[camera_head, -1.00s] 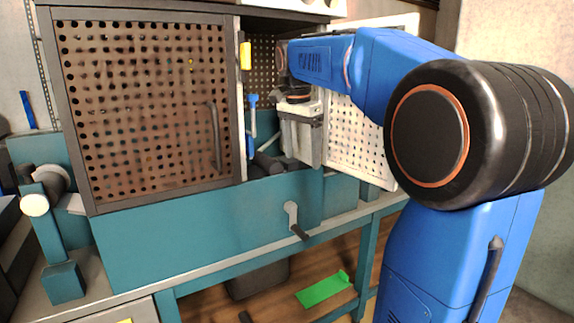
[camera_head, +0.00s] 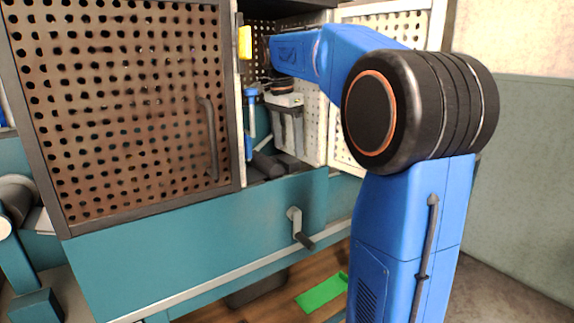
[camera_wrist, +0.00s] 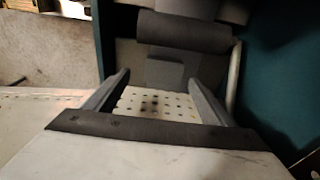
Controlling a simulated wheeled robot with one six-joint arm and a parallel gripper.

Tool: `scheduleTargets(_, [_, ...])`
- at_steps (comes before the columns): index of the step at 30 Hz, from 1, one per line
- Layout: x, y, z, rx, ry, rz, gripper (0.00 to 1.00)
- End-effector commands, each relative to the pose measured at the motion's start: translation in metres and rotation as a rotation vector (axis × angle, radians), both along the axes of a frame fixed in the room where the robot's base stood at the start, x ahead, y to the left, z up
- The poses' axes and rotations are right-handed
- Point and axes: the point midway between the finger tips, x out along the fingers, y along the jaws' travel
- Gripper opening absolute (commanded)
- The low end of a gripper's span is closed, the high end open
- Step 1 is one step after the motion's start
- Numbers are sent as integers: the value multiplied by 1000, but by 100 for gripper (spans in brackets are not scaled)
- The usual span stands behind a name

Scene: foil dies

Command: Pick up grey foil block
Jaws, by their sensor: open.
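My gripper (camera_head: 288,135) hangs pointing down in the opening of the teal machine, right of the perforated door. In the wrist view its two fingers (camera_wrist: 157,79) are apart with nothing clamped between them. A grey block-like piece (camera_wrist: 165,70) lies just beyond the fingertips, below a dark grey cylinder (camera_wrist: 183,32). I cannot tell for sure that this piece is the grey foil block. In the head view dark grey pieces (camera_head: 267,164) lie in the opening at the left of the fingers; the gripper partly hides this area.
A brown perforated door (camera_head: 120,110) stands close on the left. A white perforated panel (camera_head: 345,145) is behind and right of the gripper. A blue-handled tool (camera_head: 250,110) stands left of the gripper. A crank (camera_head: 297,225) sticks out of the teal front (camera_head: 190,255).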

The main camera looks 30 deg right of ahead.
Motion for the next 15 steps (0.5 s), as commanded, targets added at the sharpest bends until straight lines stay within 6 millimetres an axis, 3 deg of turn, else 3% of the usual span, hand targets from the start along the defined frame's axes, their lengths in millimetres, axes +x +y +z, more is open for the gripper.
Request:
scheduleTargets(10, [6,-3,-42,1,2,0,77])
scheduleTargets(15, [7,-5,-52,0,1,0,77])
